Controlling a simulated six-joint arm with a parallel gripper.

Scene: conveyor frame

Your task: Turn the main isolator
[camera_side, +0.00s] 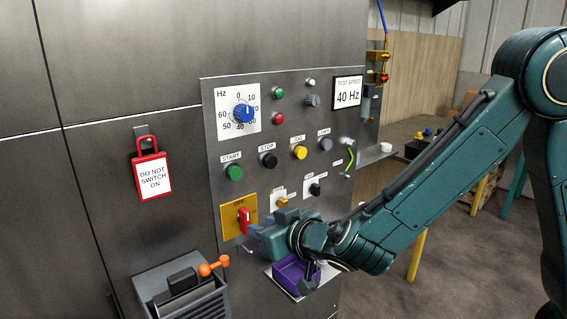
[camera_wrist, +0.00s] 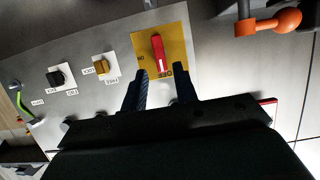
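The main isolator is a red handle (camera_side: 244,221) on a yellow plate (camera_side: 228,225), low on the grey panel. In the wrist view the red handle (camera_wrist: 158,52) stands nearly upright, its white-marked end towards the OFF label on the yellow plate (camera_wrist: 180,40). My gripper (camera_side: 257,236) is just in front of the plate, to the right of the handle in the side view. In the wrist view my gripper (camera_wrist: 161,75) has its fingers spread, one to each side of the handle's line, with nothing between them. Whether a finger touches the handle cannot be told.
A black selector (camera_side: 315,189) and a yellow selector (camera_side: 282,201) sit right of the plate. A blue dial (camera_side: 243,113) and push buttons are above. A red DO NOT SWITCH ON tag (camera_side: 152,176) hangs left.

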